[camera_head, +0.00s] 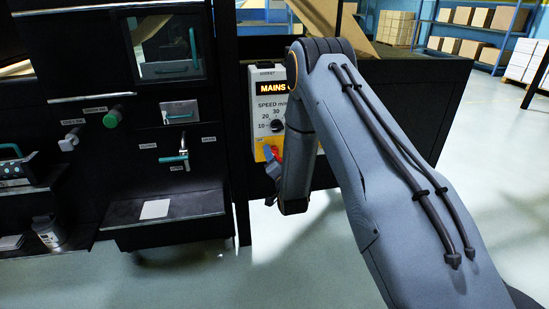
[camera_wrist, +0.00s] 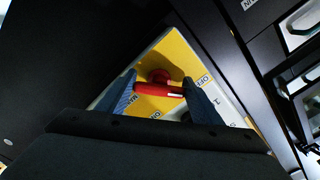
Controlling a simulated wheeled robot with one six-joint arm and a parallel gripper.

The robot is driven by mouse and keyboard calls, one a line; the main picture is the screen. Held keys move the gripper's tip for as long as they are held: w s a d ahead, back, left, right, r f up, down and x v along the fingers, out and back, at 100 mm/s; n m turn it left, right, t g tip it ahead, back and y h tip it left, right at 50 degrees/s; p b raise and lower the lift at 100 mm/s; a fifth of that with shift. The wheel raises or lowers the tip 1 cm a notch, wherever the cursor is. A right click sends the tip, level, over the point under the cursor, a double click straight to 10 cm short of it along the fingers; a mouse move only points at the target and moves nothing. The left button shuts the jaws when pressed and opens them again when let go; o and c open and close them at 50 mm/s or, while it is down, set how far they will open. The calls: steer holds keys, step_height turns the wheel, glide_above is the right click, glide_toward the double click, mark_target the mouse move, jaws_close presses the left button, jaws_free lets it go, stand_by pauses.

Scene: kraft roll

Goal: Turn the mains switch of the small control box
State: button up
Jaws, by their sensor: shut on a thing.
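The small control box (camera_head: 260,98) is a pale upright panel with a lit "MAINS" display, a speed dial (camera_head: 277,125) and a yellow lower part. My arm covers its right side in the head view. The red mains switch (camera_head: 274,152) sits on the yellow part, mostly hidden in the head view. In the wrist view, the red switch handle (camera_wrist: 158,89) lies across the yellow plate (camera_wrist: 178,50), near "OFF" lettering. My gripper (camera_wrist: 160,92) has its two blue fingers at either end of the red handle and is shut on it.
Left of the box is a dark machine with a green knob (camera_head: 112,118), a teal-handled lever (camera_head: 183,150) and a ledge (camera_head: 165,218). Shelves with cartons (camera_head: 470,17) stand at the back. The floor at right is clear.

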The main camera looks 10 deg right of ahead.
steer(key=shift+n, duration=0.7)
steer(key=o, duration=1.1)
steer(key=shift+c, duration=0.2)
steer(key=shift+s, duration=0.1)
steer(key=s, duration=0.7)
steer(key=shift+s, duration=0.3)
